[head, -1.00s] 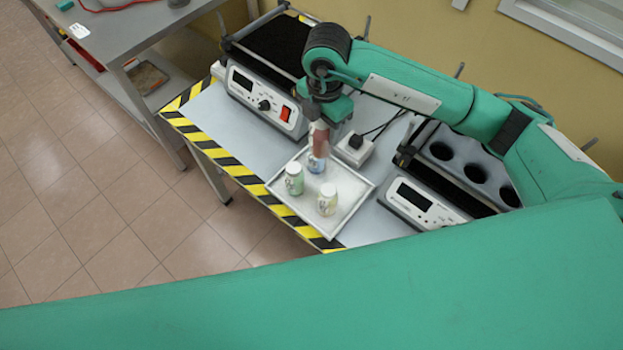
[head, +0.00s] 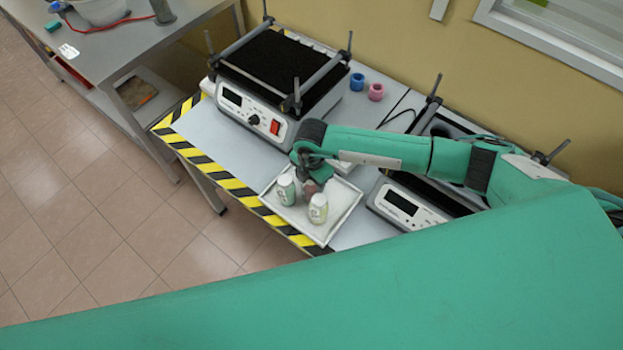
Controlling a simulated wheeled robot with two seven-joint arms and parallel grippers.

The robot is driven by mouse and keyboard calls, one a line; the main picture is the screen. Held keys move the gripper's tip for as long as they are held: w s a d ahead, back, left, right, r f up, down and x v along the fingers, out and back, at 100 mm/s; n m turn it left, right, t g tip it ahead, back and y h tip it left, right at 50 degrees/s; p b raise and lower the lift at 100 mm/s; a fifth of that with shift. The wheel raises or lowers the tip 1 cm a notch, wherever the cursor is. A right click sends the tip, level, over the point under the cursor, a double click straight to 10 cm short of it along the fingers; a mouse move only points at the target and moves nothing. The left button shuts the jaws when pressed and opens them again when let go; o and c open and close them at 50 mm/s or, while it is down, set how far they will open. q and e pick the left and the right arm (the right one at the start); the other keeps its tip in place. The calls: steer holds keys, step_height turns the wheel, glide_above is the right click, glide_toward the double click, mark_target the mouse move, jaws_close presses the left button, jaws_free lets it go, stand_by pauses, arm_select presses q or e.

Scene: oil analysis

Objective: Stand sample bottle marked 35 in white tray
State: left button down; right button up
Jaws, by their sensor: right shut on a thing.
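The white tray (head: 322,240) lies on the table near its striped edge. A bottle with a green band (head: 286,190) stands in its left part. A cream-coloured bottle (head: 318,208) stands nearer its front. My right gripper (head: 309,181) is low over the tray, behind and between these two bottles. It is shut on a sample bottle (head: 313,187), of which only a small reddish-brown part shows. The gripper and the standing bottles hide the rest, so I cannot tell whether its base touches the tray. I cannot read any bottle's number. My left gripper is out of view.
A black-topped device (head: 284,70) with corner posts stands behind the tray. Another device (head: 405,207) stands to the right. A blue ring-shaped item (head: 357,81) and a pink one (head: 376,92) sit at the back. Clear table lies left of the tray.

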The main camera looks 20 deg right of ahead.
steer(key=shift+f, duration=0.35)
steer(key=shift+f, duration=0.1)
steer(key=shift+f, duration=0.15)
steer(key=o, duration=1.1)
